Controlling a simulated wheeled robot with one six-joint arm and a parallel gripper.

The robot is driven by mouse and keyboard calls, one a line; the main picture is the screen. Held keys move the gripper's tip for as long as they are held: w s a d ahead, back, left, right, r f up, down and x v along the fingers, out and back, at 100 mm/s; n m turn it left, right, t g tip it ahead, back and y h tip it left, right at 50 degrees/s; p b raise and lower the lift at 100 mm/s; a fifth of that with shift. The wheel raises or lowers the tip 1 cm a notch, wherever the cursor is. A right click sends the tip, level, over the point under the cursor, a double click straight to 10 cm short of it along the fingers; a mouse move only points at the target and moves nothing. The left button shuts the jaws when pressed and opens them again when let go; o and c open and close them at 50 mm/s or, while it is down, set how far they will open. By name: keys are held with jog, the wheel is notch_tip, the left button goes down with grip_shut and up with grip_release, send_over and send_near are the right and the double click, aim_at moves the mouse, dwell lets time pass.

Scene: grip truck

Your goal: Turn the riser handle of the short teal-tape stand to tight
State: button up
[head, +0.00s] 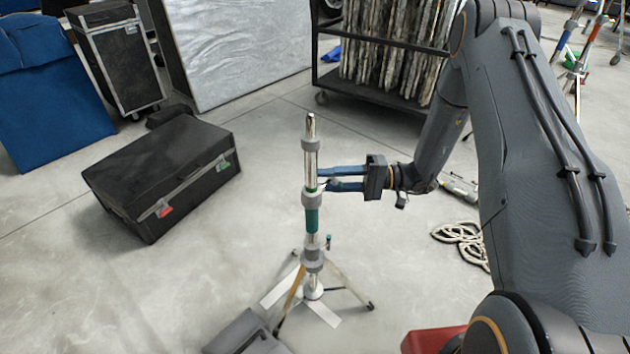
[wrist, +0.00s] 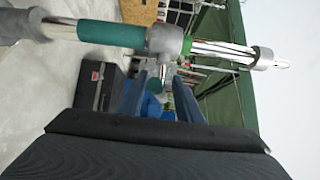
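The short stand has a band of teal tape (head: 312,219) on its chrome column and stands upright on spread legs in the head view. In the wrist view the teal tape (wrist: 111,34) lies sideways, beside a grey collar (wrist: 165,41). A small riser handle (wrist: 163,73) sticks out of this collar towards my gripper. My gripper (head: 325,179) comes from the right at the height of the upper collar (head: 312,200). Its two blue fingers are apart, one on each side of the handle in the wrist view. I cannot tell whether they touch it.
A black case (head: 160,175) lies on the floor to the left. A wheeled rack (head: 385,88) stands behind. Coiled rope (head: 462,240) lies at right. A grey case (head: 245,335) is in front.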

jog(key=shift+a, duration=1.9)
